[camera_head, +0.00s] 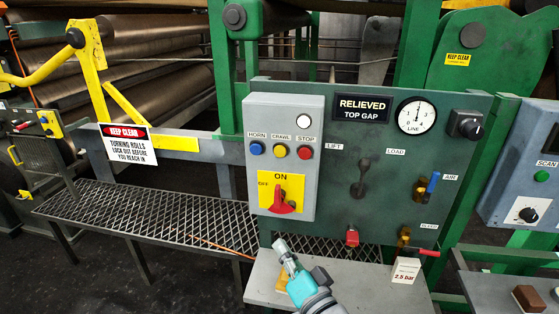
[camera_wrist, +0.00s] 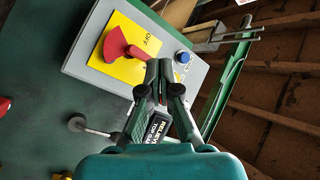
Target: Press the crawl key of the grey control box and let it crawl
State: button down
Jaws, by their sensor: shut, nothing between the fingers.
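The grey control box (camera_head: 310,190) is fixed to the left of the green panel. Its blue HORN key (camera_head: 256,148), yellow CRAWL key (camera_head: 280,151) and red STOP key (camera_head: 305,152) sit in a row. Below them is a red rotary switch (camera_head: 282,204) on a yellow plate, its handle pointing up towards ON. My gripper (camera_head: 281,246) is below the box in the head view, apart from the keys. In the wrist view my shut, empty fingers (camera_wrist: 159,63) overlap the box face. The blue key (camera_wrist: 183,57) shows beside them; the crawl key is mostly hidden behind them.
The green panel (camera_head: 345,215) carries a RELIEVED / TOP GAP plate, a line gauge (camera_head: 416,116), levers and valves. A grey shelf (camera_head: 345,283) lies below, holding a 2.5 bar tag (camera_head: 406,270). A mesh walkway (camera_head: 150,217) and rolls (camera_head: 150,75) are at the left.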

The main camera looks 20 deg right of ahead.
aim_at(280, 151)
jog(key=w+r+y, duration=0.1)
jog(key=w+r, duration=0.2)
jog(key=r, duration=0.3)
jog(key=w+r+t, duration=0.1)
jog(key=w+r, duration=0.2)
jog(key=r, duration=0.4)
jog(key=shift+w+r+m+y, duration=0.25)
jog(key=shift+w+m+y, duration=0.1)
jog(key=shift+m+y, duration=0.05)
jog(key=shift+w+d, duration=0.1)
jog(key=shift+w+d, duration=0.85)
jog(key=shift+w, duration=0.3)
jog(key=shift+w+d, duration=0.8)
jog(key=shift+w, duration=0.35)
jog(key=shift+w+d, duration=0.85)
jog(key=shift+w, duration=0.3)
jog(key=shift+d, duration=0.1)
jog(key=shift+w+d, duration=0.15)
jog(key=shift+w, duration=0.2)
